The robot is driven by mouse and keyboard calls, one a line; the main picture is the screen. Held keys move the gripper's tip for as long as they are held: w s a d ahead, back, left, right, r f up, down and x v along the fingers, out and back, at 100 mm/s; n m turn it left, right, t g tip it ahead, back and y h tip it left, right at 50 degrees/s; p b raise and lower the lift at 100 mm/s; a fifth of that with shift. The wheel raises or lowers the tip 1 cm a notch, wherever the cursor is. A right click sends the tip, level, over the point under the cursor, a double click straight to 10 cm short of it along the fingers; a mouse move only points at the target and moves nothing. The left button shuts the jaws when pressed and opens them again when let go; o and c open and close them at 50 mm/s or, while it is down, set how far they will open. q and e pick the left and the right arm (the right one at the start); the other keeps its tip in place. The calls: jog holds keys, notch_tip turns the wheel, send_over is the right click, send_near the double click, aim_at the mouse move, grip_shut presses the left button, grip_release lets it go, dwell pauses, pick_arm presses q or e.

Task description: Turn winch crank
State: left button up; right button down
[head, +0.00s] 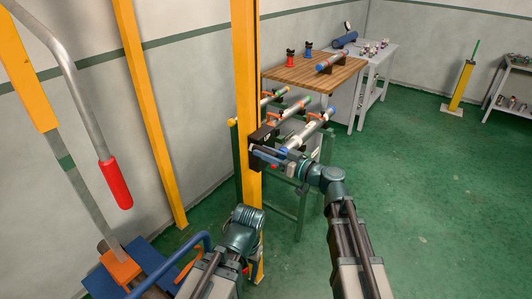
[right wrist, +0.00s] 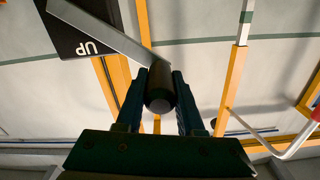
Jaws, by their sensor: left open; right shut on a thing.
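The winch is a dark box (head: 262,134) on the yellow post in the head view. In the right wrist view its black face (right wrist: 85,30) carries a white "UP" label. A flat grey crank arm (right wrist: 105,35) runs from it to a dark round handle (right wrist: 160,92). My right gripper (head: 268,156) is at the winch in the head view. In the right wrist view its two fingers (right wrist: 160,95) are shut on the crank handle, one on each side. My left gripper (head: 243,232) is low by the post, open; its fingers are hard to make out.
A lever with a red grip (head: 116,182) hangs at the left. Below it is a blue plate (head: 150,260). Behind the post, a green stand holds pipes (head: 297,128). A wooden bench (head: 310,75) stands farther back. The green floor (head: 430,200) at the right is clear.

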jog(key=shift+s+a+f+n+b, duration=0.15)
jog(key=shift+s+f+n+b, duration=0.2)
jog(key=shift+f, duration=0.25)
notch_tip(320, 180, down, 19)
jog(key=w+d+n+b, duration=0.1)
jog(key=n+b, duration=1)
jog(key=b, duration=0.8)
jog(key=shift+w, duration=0.35)
jog(key=shift+d, duration=0.15)
jog(key=c, duration=0.6)
grip_release()
jog(key=shift+w+f, duration=0.1)
jog(key=shift+w, duration=0.1)
jog(key=shift+o, duration=0.4)
jog(key=shift+d, duration=0.1)
